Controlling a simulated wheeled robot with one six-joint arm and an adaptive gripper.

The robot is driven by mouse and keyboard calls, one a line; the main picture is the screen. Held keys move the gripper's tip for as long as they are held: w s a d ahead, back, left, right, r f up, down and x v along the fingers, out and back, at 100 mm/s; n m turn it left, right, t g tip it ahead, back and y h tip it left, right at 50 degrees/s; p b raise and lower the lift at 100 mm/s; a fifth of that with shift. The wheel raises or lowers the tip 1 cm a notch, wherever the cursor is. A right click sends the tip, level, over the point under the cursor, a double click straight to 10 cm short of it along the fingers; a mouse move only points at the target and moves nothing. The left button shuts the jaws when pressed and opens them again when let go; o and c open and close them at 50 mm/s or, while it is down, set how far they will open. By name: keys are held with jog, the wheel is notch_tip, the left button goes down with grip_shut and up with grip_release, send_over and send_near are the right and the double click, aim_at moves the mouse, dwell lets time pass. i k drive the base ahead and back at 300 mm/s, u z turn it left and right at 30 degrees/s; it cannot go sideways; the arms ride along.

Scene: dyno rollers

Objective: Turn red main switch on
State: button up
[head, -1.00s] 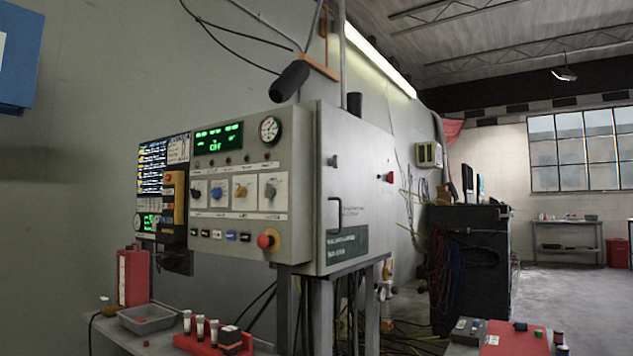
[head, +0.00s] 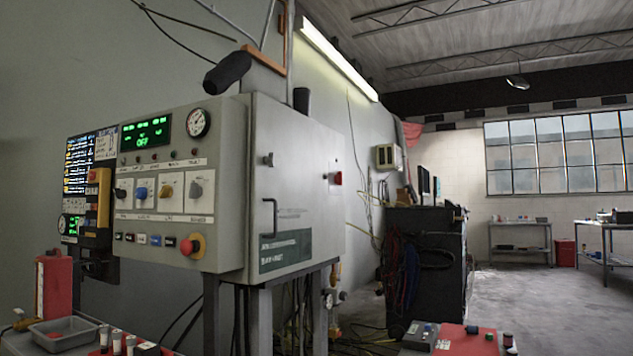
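The red main switch (head: 336,178) is a small red knob on the right side of the grey control cabinet (head: 335,225), near the far edge of that side. The knob's exact angle is too small to tell. The cabinet's front panel carries a green display (head: 146,136) that reads OFF, a round gauge (head: 198,123), several rotary knobs, and a red mushroom button (head: 192,246) on a yellow ring. My gripper is not in view.
A low bench with a grey tray (head: 62,333) and a red box (head: 54,283) stands at lower left. A red-topped surface (head: 466,342) is at bottom right. A dark cabinet (head: 428,262) with hanging cables stands behind. The floor at right is open.

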aim_at(338, 178)
jog(key=z, duration=0.25)
jog(key=i, duration=1.6)
jog(key=z, duration=0.05)
